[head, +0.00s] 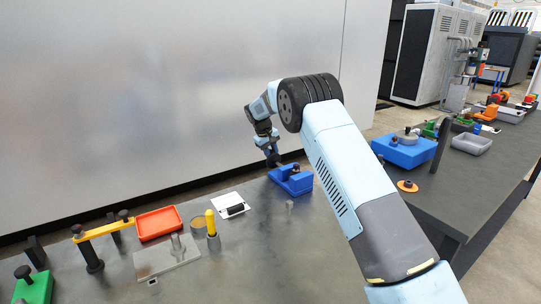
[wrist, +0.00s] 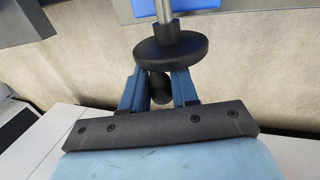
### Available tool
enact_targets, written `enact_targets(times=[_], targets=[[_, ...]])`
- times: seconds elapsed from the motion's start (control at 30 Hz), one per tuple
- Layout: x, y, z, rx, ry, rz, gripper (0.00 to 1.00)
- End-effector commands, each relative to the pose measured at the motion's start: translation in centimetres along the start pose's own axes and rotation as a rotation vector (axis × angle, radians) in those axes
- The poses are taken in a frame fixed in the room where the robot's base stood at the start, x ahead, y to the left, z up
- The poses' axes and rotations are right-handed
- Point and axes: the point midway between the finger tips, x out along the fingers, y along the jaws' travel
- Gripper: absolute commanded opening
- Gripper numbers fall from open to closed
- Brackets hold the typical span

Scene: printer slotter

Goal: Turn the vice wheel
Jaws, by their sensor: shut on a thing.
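The blue vice (head: 293,182) stands on the dark table in the head view. In the wrist view its black round wheel (wrist: 170,47) sits on a metal shaft, with part of the blue body (wrist: 180,5) at the top edge. A dark handle knob (wrist: 158,86) hangs at the wheel's near side. My gripper (wrist: 158,82) has its two blue fingers on either side of this knob, shut on it. In the head view my gripper (head: 272,160) is at the back left of the vice, and the wheel is mostly hidden there.
A white sheet with a black object (head: 235,209) lies left of the vice. Further left are a yellow-handled tool (head: 211,224), an orange tray (head: 159,223) and a yellow bar on black posts (head: 103,229). A grey wall (head: 170,90) stands close behind the table.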

Motion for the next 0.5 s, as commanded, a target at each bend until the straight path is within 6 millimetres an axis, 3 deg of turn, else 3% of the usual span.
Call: enact_targets(times=[0.5], targets=[[0.63, 0.44, 0.15, 0.002, -0.006, -0.196, 0.0]])
